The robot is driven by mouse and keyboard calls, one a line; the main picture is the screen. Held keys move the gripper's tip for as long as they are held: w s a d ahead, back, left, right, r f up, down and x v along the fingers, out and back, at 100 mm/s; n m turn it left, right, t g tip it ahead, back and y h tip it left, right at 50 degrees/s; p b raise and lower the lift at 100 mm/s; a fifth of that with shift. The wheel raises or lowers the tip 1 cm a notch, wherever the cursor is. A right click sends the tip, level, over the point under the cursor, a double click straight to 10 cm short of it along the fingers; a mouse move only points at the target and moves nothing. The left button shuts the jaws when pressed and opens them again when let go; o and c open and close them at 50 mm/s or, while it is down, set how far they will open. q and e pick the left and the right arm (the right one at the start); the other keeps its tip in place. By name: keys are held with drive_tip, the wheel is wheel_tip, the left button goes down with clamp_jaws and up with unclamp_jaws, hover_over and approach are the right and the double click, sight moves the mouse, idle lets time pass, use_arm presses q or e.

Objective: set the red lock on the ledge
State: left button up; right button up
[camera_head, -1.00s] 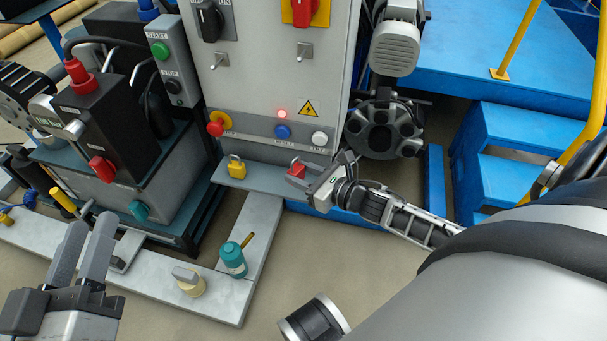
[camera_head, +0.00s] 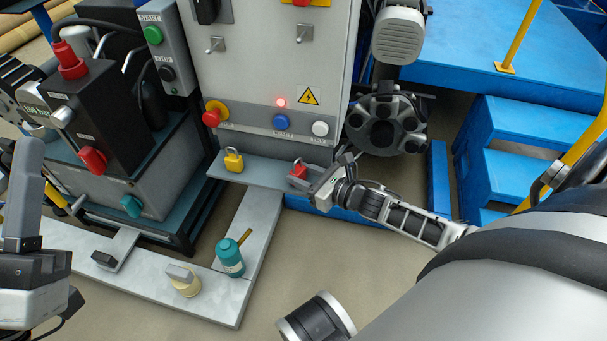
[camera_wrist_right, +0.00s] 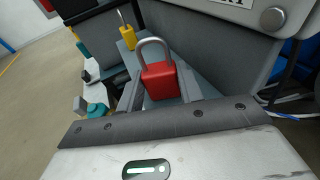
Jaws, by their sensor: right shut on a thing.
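The red lock (camera_head: 299,170) is a padlock with a grey shackle. It is upright at the right part of the grey ledge (camera_head: 262,173) below the control cabinet. My right gripper (camera_head: 302,177) reaches in from the right and is shut on the red lock. In the right wrist view the red lock (camera_wrist_right: 160,80) stands between the fingers with its shackle up. Whether its base touches the ledge is hidden. A yellow lock (camera_head: 233,161) stands on the ledge to the left. My left gripper (camera_head: 25,200) is partly in view at the left edge, clear of the locks.
The control cabinet (camera_head: 270,70) with its buttons rises right behind the ledge. Blue steps (camera_head: 510,150) are at the right. The ledge between the two locks is clear.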

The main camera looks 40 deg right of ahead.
drive_tip(key=o, duration=1)
use_arm(q)
drive_tip(key=shift+r, duration=0.1)
use_arm(e)
drive_tip(key=shift+o, duration=0.2)
drive_tip(key=shift+s+r, duration=0.15)
drive_tip(key=shift+s, duration=0.05)
use_arm(q)
wheel_tip(320, 180, down, 8)
drive_tip(key=n+g+y+p, duration=0.3)
drive_tip(key=n+y+p, duration=0.1)
drive_tip(key=n, duration=0.3)
drive_tip(key=shift+w+d+r+y, duration=0.15)
drive_tip(key=shift+r+y, duration=0.05)
drive_tip(key=shift+y, duration=0.4)
use_arm(e)
drive_tip(key=v, duration=1.1)
drive_tip(key=shift+s+d, duration=0.2)
drive_tip(key=shift+s, duration=0.1)
